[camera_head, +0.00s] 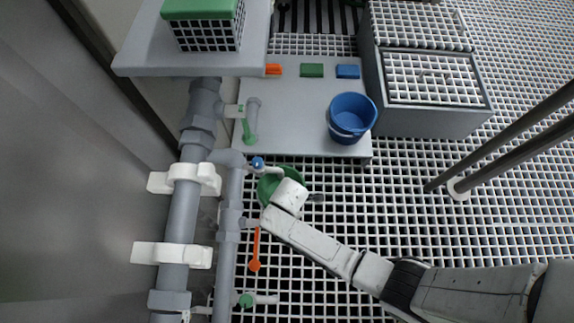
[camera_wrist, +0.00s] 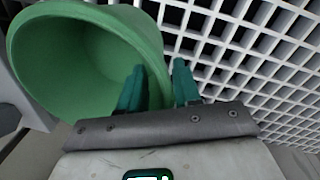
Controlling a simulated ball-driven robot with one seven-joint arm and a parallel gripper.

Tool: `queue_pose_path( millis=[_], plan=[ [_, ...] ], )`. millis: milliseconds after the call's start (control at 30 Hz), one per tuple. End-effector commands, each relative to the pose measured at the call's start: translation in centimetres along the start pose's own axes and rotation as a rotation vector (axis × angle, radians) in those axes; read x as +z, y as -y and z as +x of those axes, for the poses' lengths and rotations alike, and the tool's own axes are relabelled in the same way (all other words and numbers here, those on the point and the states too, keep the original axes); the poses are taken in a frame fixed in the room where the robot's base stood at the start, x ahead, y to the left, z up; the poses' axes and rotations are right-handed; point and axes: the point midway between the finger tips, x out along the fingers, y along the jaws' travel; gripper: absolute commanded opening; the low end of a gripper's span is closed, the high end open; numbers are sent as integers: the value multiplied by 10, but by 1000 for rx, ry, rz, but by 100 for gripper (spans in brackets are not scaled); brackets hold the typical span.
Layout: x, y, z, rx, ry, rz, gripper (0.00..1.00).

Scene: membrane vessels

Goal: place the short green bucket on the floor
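The short green bucket (camera_head: 268,187) is below the tap with the blue handle, beside the grey pipes, partly hidden by my arm. In the wrist view the green bucket (camera_wrist: 75,50) fills the upper left, with its open mouth facing the camera, and I see nothing in it. My gripper (camera_wrist: 160,85) has one teal finger inside the bucket and the other outside, with the bucket's wall between them. It appears shut on this wall. The white floor grating (camera_wrist: 245,60) shows beyond the bucket; I cannot tell whether the bucket touches it.
A blue bucket (camera_head: 351,117) stands on a grey platform (camera_head: 298,128) with orange, green and blue blocks at its back. Grey pipes (camera_head: 182,215) with valves line the left wall; an orange lever (camera_head: 255,252) hangs near the bucket. Open grating (camera_head: 400,200) lies to the right.

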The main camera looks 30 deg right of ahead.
Motion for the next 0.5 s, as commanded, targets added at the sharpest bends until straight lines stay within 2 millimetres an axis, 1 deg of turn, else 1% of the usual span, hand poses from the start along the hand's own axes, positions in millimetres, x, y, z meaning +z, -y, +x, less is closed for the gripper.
queue_pose_path(
  millis=[267, 367, 500],
  plan=[
    [0, 0, -1, 0, 0, 0, 36],
    [0, 0, -9, 0, 0, 0, 36],
    [0, 0, -30, 0, 0, 0, 36]
  ],
)
